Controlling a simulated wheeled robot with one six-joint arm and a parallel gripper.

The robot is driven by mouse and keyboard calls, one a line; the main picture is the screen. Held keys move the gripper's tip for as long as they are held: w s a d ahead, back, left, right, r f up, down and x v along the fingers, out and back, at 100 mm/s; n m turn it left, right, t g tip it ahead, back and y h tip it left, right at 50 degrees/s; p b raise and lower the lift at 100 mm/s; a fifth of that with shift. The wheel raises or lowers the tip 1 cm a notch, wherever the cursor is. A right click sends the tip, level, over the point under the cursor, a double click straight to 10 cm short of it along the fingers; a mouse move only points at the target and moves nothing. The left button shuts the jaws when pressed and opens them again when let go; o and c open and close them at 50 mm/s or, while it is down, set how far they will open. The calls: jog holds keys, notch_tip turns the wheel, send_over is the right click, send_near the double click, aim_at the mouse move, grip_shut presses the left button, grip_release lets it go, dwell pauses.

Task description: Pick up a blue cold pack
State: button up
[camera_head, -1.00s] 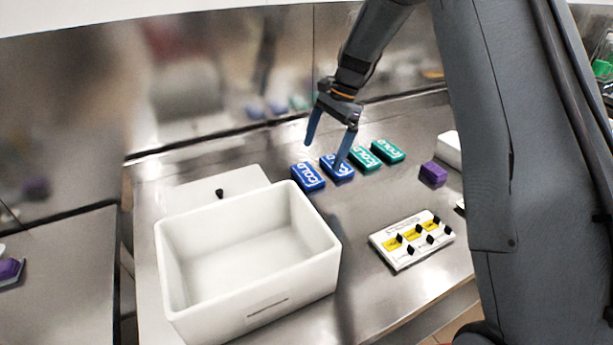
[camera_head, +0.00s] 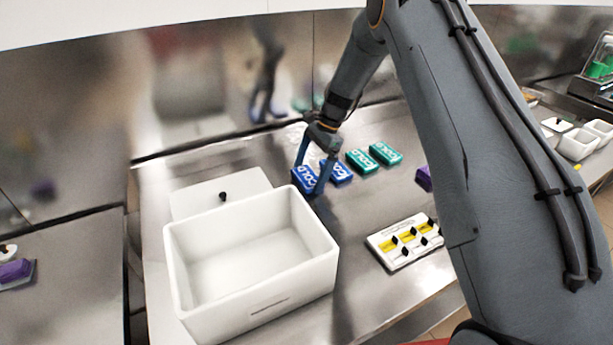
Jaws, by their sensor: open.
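Two blue cold packs lie side by side on the steel counter behind the white bin. The left blue cold pack (camera_head: 308,184) lies between the fingers of my gripper (camera_head: 309,180), one finger at its left side and one at its right. The gripper is open and points down; I cannot tell whether the fingers touch the pack. The right blue cold pack (camera_head: 342,175) is just right of the gripper, partly hidden by a finger. Two teal cold packs (camera_head: 363,161) (camera_head: 386,153) lie further right in the same row.
An empty white bin (camera_head: 325,262) stands in front, with its white lid (camera_head: 190,200) behind it. A white board with yellow labels and black clips (camera_head: 377,247) lies to the right. A purple block (camera_head: 423,180) is partly hidden by my arm. A steel wall backs the counter.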

jog(key=c, duration=0.8)
jog(key=shift+c, duration=0.2)
